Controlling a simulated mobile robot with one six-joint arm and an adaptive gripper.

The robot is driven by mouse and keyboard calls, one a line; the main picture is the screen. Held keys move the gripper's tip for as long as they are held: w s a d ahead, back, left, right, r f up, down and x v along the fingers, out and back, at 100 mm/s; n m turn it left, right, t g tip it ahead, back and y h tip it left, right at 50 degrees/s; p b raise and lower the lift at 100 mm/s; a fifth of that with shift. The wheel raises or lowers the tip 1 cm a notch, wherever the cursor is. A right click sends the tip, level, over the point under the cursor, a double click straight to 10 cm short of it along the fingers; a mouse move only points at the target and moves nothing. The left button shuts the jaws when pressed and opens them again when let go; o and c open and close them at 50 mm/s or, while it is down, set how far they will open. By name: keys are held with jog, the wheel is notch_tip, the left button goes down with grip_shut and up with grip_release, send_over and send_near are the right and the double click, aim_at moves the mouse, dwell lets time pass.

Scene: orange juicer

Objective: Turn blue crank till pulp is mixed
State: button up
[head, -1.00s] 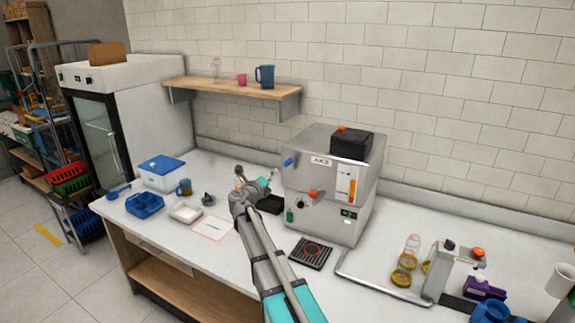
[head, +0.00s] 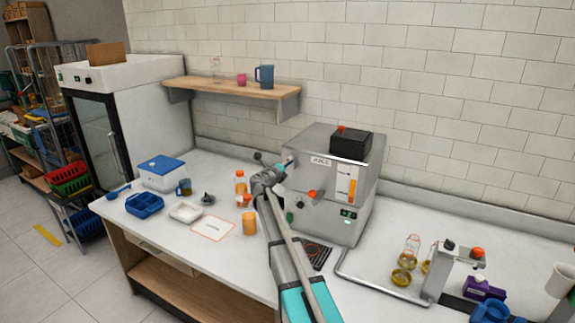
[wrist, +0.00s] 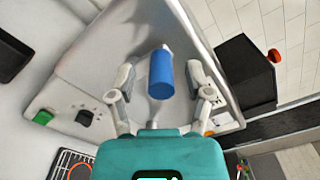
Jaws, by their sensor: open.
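The blue crank handle (wrist: 161,75) shows in the wrist view as a short blue cylinder on the side of the silver juicer (head: 350,218). My gripper (wrist: 160,88) is open, with one finger on each side of the handle in that picture. A gap shows on both sides, so the fingers do not appear to touch it. In the head view my gripper (head: 284,168) is at the juicer's upper left edge, where my wrist mostly hides the crank. The pulp is not clearly visible inside the juicer.
A black box (head: 351,143) sits on top of the juicer. An orange bottle (head: 240,188) and an orange cup (head: 249,222) stand left of my arm. A drip grate (head: 319,257) lies before the juicer. A wooden shelf (head: 225,88) is above on the wall.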

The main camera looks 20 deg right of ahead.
grip_shut()
jog(key=shift+d, duration=0.35)
jog(key=shift+a, duration=0.25)
jog(key=shift+s, duration=0.1)
